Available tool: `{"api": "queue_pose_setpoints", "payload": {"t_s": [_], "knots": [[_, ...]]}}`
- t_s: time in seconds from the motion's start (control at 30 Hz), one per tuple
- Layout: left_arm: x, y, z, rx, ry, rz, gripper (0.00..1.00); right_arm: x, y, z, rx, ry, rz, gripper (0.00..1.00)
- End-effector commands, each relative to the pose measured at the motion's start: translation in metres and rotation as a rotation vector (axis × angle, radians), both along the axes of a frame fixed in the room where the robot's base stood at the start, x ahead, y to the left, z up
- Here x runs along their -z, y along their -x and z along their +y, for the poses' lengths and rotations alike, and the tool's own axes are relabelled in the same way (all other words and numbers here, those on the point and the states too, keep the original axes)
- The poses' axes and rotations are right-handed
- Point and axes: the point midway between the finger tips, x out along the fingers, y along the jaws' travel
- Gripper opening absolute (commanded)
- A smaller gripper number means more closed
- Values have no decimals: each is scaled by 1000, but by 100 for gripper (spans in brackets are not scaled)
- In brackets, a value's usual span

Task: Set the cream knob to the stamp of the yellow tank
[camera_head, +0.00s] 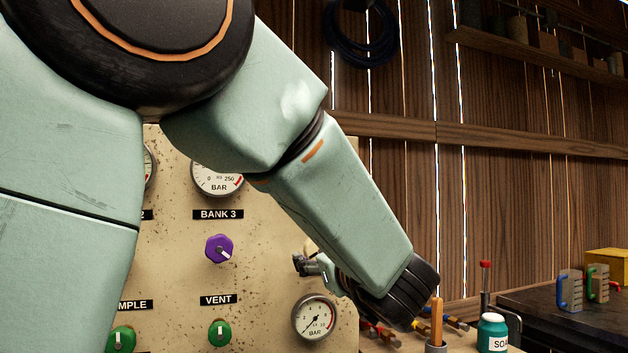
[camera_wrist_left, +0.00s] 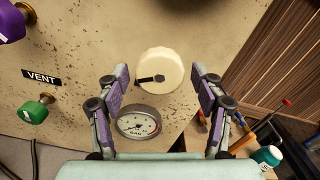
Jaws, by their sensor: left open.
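The cream knob (camera_wrist_left: 160,68) is round, on the beige panel, above a small gauge in the left wrist view. Its dark pointer mark lies toward the lower left of its face and points left in that view. In the head view the knob is mostly hidden behind my left gripper (camera_head: 308,265). My left gripper (camera_wrist_left: 160,74) is open, with one finger on each side of the knob and gaps showing between fingers and knob. No yellow tank and no stamp can be made out. My right gripper is not in view.
The panel (camera_head: 270,290) also bears a purple knob (camera_head: 219,249) under BANK 3, a green VENT knob (camera_head: 220,333) and a gauge (camera_head: 316,318) below my gripper. A bench with a teal jar (camera_head: 492,333) and tools is at lower right. My left arm covers much of the panel.

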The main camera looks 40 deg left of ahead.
Motion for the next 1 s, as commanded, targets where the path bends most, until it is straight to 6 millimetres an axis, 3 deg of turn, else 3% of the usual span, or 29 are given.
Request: {"api": "queue_pose_setpoints", "payload": {"t_s": [0.17,0.63,1.0], "knots": [[-2,2,-6,1,-5,3,67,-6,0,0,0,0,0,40],[-4,25,-48,2,-8,4,67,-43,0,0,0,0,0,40],[-3,29,-54,1,-6,-5,67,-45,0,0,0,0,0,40]]}}
